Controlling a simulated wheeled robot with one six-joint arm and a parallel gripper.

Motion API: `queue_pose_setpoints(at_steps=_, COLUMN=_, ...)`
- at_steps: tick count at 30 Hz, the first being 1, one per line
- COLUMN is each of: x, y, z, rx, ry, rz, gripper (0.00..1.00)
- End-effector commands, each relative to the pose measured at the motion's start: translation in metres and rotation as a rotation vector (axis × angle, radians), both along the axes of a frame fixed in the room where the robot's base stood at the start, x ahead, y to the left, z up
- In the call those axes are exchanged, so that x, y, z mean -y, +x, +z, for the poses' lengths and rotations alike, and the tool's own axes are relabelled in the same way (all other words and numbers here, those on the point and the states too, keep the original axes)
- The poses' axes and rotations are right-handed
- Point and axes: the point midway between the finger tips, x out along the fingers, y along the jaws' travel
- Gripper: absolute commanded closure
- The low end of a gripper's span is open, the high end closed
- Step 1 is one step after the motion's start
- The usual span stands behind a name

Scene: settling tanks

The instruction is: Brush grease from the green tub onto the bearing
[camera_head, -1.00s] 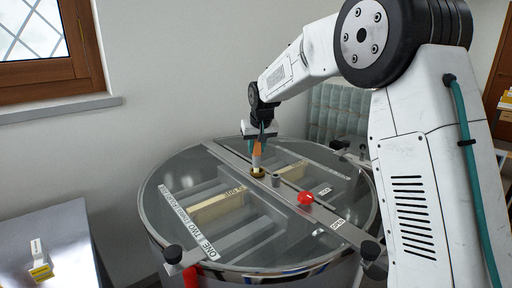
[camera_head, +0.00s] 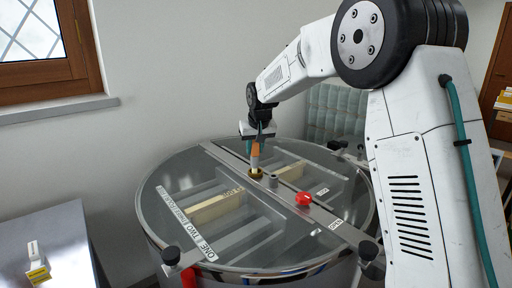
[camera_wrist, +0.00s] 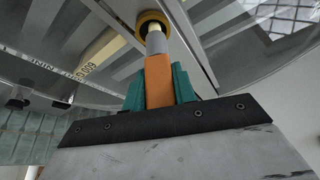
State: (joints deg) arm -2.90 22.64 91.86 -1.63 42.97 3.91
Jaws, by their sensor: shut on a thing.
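My gripper (camera_head: 256,139) is above the middle of the round tank, with teal fingers shut on the orange handle of the brush (camera_head: 257,149). In the wrist view, the teal fingers (camera_wrist: 160,85) flank the orange handle of the brush (camera_wrist: 158,80). The brush points down, and its grey ferrule meets a brass ring (camera_head: 256,173) on the tank's crossbar; this ring looks like the bearing. The ring also shows in the wrist view (camera_wrist: 152,20). The bristles are mostly hidden there, so I cannot tell whether they carry grease. I see no green tub in either view.
The glass-topped tank (camera_head: 160,215) has a metal crossbar with a red knob (camera_head: 303,199) and a short grey post (camera_head: 273,181) beside the ring. Black clamp knobs (camera_head: 171,255) sit at the rim. A grey table (camera_head: 45,235) at left holds a small white-and-yellow item (camera_head: 37,262).

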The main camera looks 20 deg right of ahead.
Motion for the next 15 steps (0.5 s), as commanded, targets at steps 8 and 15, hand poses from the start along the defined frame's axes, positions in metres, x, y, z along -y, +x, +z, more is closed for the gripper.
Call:
queue_pose_setpoints(at_steps=8, x=-0.0038, y=-0.0016, z=0.0001, rx=0.000, ry=0.000, rz=0.000, gripper=0.96)
queue_pose_setpoints(at_steps=15, x=0.0011, y=0.0005, z=-0.0001, rx=0.000, ry=0.000, rz=0.000, gripper=0.96)
